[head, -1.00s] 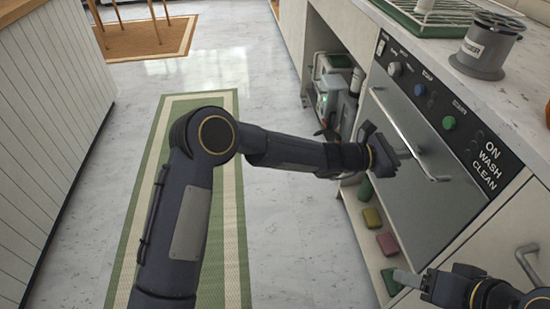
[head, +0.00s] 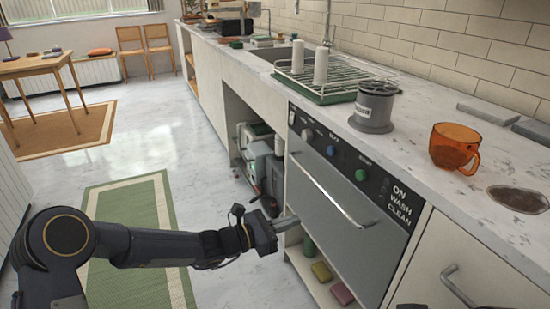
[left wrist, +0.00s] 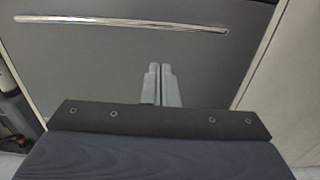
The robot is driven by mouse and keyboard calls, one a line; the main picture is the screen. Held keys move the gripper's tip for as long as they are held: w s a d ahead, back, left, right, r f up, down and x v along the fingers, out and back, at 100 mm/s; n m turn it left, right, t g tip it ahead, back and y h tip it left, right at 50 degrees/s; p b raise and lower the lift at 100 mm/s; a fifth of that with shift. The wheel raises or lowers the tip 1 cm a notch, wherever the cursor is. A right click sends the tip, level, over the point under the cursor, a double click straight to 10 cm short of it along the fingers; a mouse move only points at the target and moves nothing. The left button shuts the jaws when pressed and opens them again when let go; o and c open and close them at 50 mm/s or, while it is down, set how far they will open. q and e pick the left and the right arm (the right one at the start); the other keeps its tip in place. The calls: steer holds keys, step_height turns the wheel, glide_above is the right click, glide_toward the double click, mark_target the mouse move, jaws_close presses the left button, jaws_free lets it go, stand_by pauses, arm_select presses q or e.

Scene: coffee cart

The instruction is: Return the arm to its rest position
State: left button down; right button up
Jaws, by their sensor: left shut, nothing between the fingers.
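My left gripper (head: 288,223) is shut and empty in the head view, in front of the lower part of the grey dishwasher (head: 330,215). Its arm comes in from the left and is bent at the elbow. In the left wrist view, the two fingers of the left gripper (left wrist: 161,82) are together with nothing between them. The dishwasher front (left wrist: 90,65) and its bar handle (left wrist: 120,22) lie beyond them. My right gripper cannot be made out; only a dark piece shows at the bottom edge of the head view.
The counter above holds an orange mug (head: 453,147), a grey container (head: 373,108) and a dish rack (head: 318,80). An open shelf with sponges (head: 321,271) lies below the dishwasher. A green rug (head: 140,285) covers free floor at left.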

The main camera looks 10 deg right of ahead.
arm_select(q)
steer(key=s+a+r+m+g+y, duration=0.2)
steer(key=s+a+r+m, duration=0.2)
steer(key=s+a+m, duration=0.25)
steer(key=s+a+r+m+g+y, duration=0.1)
steer(key=s+a+r+m+y, duration=0.1)
steer(key=s+a+r+m, duration=0.35)
steer(key=s+a+f+m+t+y, duration=0.25)
steer(key=s+a+m+y, duration=0.2)
steer(key=s+a, duration=0.45)
steer(key=s+a+f+m+t+y, duration=0.1)
steer(key=s+a+f+m+y, duration=0.3)
steer(key=s+a, duration=0.55)
step_height(320, 180, up, 27)
steer(key=p, duration=2.7)
steer(key=shift+a+n+y, duration=0.25)
steer(key=shift+n+y, duration=0.1)
steer(key=shift+y, duration=0.1)
arm_select(e)
step_height(320, 180, up, 27)
arm_select(q)
steer(key=shift+f+g, duration=0.15)
steer(key=shift+g, duration=0.1)
